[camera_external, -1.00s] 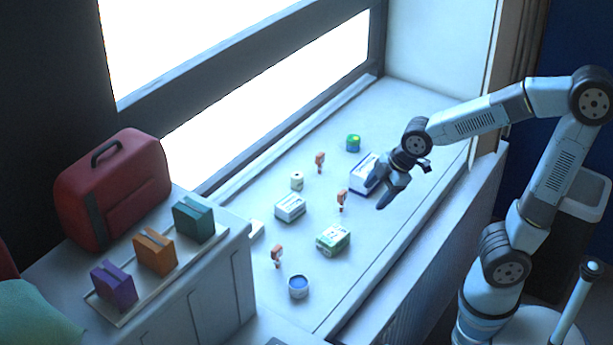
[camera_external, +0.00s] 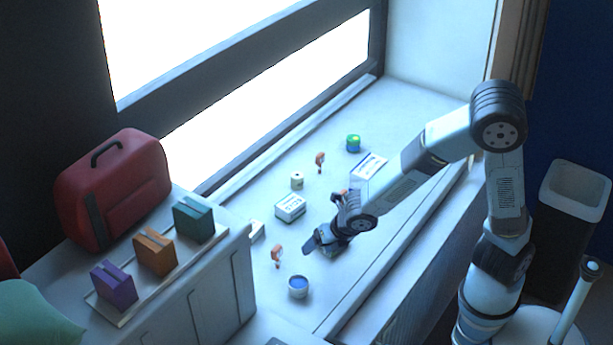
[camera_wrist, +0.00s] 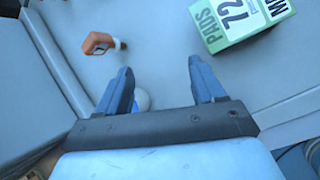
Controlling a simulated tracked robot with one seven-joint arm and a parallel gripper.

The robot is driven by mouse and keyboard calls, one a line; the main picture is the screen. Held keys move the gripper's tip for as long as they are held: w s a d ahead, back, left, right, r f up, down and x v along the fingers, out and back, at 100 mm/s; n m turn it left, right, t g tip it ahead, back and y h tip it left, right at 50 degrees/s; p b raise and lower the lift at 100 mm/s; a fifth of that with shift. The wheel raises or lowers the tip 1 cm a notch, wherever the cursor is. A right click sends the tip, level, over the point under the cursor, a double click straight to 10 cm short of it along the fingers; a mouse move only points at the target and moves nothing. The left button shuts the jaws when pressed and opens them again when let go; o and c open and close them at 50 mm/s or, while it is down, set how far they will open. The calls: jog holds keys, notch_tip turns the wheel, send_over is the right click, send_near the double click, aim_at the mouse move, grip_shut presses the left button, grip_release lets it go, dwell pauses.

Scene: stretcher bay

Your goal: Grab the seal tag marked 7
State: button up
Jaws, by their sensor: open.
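Three small orange-brown seal tags stand on the sill: one at the near end (camera_external: 277,254), one at the far end (camera_external: 320,158), and one mostly hidden behind my arm (camera_external: 342,191). No number on them is legible. My gripper (camera_external: 312,243) is open and empty, low over the sill to the right of the near tag and apart from it. In the wrist view, one orange tag (camera_wrist: 97,43) lies beyond and left of my open gripper (camera_wrist: 160,66), outside the gap between the fingers.
A green-and-white pads box (camera_wrist: 240,18) is at upper right in the wrist view. A blue-topped tin (camera_external: 298,287) stands near the close tag. A white box (camera_external: 290,207), a small white jar (camera_external: 297,180) and a green-blue tin (camera_external: 353,143) stand farther along.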

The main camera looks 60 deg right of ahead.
aim_at(279, 248)
jog(key=a+n, duration=0.1)
jog(key=n, duration=0.1)
jog(key=a+n+t, duration=0.1)
jog(key=a+n, duration=0.1)
jog(key=a+f+n, duration=0.1)
jog(key=a+n, duration=0.1)
jog(key=shift+w+f+t, duration=0.1)
jog(key=shift+w+t, duration=0.15)
jog(key=shift+t, duration=0.15)
jog(key=shift+s+a+n+t, duration=0.1)
jog(key=shift+a+n+t, duration=0.4)
jog(key=shift+s+a+t, duration=0.1)
jog(key=shift+t, duration=0.3)
jog(key=shift+s+r+t, duration=0.2)
jog(key=shift+r+t, duration=0.35)
jog(key=shift+t, duration=0.05)
jog(key=shift+w+a+f+m+t, duration=0.15)
jog(key=shift+w+t, duration=0.45)
jog(key=shift+w, duration=1.2)
jog(key=shift+w+a+m+t, duration=0.15)
jog(key=shift+w+t, duration=0.45)
jog(key=shift+w, duration=1.2)
jog(key=shift+d+x, duration=0.2)
jog(key=shift+x, duration=0.75)
jog(key=shift+d+x, duration=0.2)
jog(key=shift+x, duration=0.75)
jog(key=shift+w+f, duration=0.2)
jog(key=shift+w, duration=0.45)
jog(key=shift+c, duration=0.2)
